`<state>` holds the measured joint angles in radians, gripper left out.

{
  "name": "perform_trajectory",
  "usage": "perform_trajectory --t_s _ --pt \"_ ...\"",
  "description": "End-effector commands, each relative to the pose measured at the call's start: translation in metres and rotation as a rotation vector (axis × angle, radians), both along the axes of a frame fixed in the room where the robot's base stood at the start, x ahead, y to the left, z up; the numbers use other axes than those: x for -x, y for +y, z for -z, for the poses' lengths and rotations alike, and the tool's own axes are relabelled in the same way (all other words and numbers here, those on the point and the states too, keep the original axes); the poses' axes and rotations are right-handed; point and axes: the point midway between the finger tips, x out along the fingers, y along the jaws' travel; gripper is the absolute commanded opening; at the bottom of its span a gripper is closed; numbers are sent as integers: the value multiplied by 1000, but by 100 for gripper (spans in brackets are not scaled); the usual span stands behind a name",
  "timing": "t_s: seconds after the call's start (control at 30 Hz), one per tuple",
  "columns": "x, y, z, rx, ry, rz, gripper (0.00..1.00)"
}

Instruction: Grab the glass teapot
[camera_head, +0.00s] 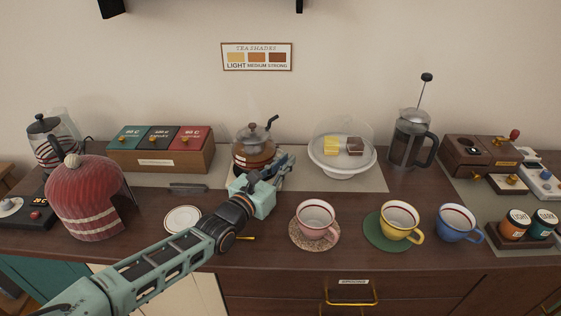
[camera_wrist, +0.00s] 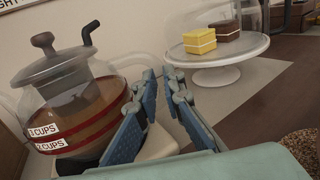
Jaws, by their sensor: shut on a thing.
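The glass teapot (camera_head: 247,155) stands at the back middle of the counter, upright, with amber tea and a grey lid. In the wrist view the teapot (camera_wrist: 75,95) fills the left side, with red bands and cup marks. My gripper (camera_head: 278,166) reaches in at the teapot's front right. In the wrist view its blue fingers (camera_wrist: 160,78) stand close together right beside the glass. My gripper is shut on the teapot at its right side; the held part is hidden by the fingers.
A domed cake stand (camera_head: 342,172) is close on the right, with a French press (camera_head: 409,140) beyond. A tea box (camera_head: 160,160) stands left. In front are a white saucer (camera_head: 182,219), a pink cup (camera_head: 315,217) and a yellow cup (camera_head: 399,221).

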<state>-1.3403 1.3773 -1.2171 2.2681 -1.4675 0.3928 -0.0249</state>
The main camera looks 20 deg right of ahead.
Motion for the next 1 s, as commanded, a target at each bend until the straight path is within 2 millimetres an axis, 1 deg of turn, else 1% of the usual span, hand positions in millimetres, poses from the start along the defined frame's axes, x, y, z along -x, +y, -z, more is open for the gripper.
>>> perform_trajectory --t_s 0.03,0.27,0.37,0.57,0.9,1.0 --pt "0 0 -5 0 -6 1 0" --pt "0 -1 -22 -1 -7 2 0" --pt "1 -1 -33 0 -9 3 0" --pt "18 3 -52 -1 -7 1 0" --pt "48 8 -89 -1 -7 0 0" --pt "59 10 -95 -1 -6 0 0"
